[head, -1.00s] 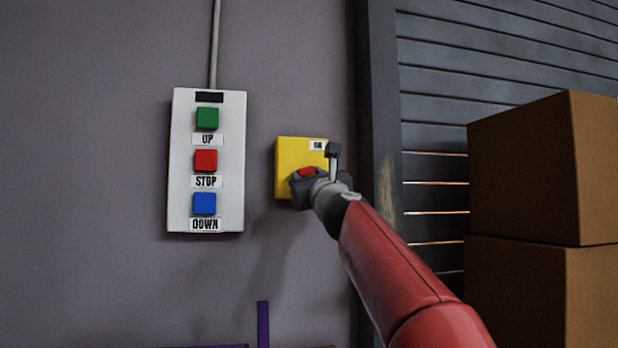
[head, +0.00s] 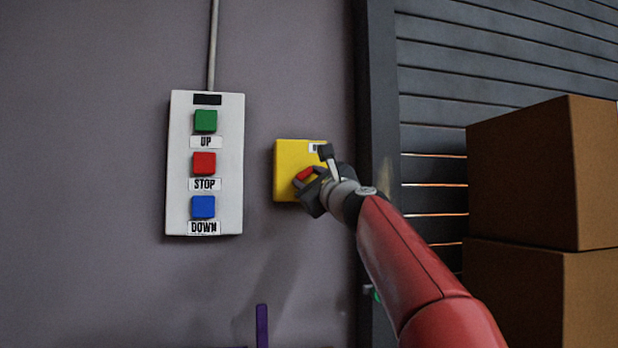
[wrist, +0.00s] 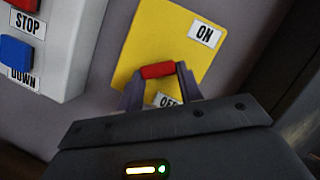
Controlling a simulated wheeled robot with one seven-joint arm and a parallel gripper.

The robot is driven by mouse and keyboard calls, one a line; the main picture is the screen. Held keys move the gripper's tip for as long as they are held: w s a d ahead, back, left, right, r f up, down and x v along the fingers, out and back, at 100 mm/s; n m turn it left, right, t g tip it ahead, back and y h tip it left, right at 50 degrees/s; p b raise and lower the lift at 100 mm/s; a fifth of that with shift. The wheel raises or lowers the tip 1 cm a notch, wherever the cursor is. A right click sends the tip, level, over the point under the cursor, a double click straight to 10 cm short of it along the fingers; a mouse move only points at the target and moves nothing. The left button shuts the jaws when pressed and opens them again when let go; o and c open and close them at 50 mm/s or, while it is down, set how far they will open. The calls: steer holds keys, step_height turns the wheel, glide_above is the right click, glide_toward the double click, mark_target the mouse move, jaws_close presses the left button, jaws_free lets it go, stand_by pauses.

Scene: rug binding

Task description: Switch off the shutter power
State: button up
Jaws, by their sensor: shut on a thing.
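The shutter power switch is a yellow box (head: 288,158) on the wall, right of the button panel. It has a red handle (head: 304,174), which also shows in the wrist view (wrist: 158,70). In the wrist view an ON label (wrist: 206,33) is at the box's upper right and a partly hidden OFF label (wrist: 166,100) is below the handle. My gripper (head: 307,183) is shut on the red handle, with a finger at each end of it in the wrist view (wrist: 157,78). The handle looks tilted in the head view and lies between the two labels in the wrist view.
A white control panel (head: 181,165) with green UP, red STOP and blue DOWN buttons is close on the left. The grey slatted shutter (head: 440,110) and its dark frame are on the right. Stacked brown boxes (head: 520,170) stand at the far right, near my arm.

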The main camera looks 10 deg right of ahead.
steer(key=shift+d+n+g+y, duration=0.1)
steer(key=shift+n+g+y, duration=0.2)
steer(key=shift+n, duration=0.7)
steer(key=o, duration=1)
steer(key=b+v, duration=0.3)
steer(key=v, duration=0.5)
steer(key=shift+r, duration=0.1)
